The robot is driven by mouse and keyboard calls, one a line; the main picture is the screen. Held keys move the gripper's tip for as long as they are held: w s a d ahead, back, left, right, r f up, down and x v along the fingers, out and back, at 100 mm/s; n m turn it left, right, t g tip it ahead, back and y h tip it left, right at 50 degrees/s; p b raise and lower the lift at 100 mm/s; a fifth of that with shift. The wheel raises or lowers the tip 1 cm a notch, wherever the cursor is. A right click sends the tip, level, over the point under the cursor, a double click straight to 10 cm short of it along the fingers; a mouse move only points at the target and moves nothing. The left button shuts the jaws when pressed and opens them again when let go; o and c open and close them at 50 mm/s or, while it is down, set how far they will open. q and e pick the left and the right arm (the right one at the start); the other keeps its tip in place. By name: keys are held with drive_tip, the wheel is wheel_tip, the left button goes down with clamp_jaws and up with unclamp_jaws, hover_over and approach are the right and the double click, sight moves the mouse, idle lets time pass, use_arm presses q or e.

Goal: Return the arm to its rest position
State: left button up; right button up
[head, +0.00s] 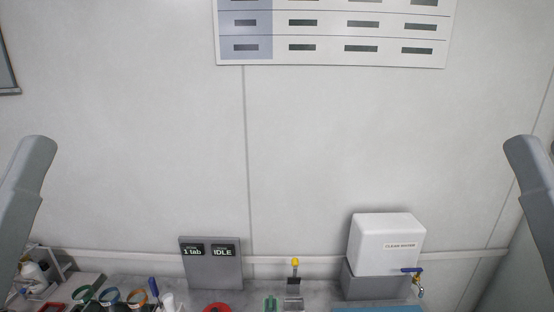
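Grey links of my two arms show at the left and right edges of the head view. Neither gripper is in the picture, so I cannot see whether they hold anything. A grey panel (211,264) with two dark displays stands at the back of the bench; the displays read "1 tab" and "IDLE". A small yellow-topped device (294,265) stands to the right of the panel.
A white tank labelled "CLEAN WATER" (385,240) sits on a grey block (375,284), with a blue-handled tap (413,270). Coloured rings (109,296) and a red round item (217,308) lie along the lower edge. A chart (335,30) hangs on the wall.

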wheel_tip(320, 180, up, 20)
drive_tip(key=p, duration=1.6)
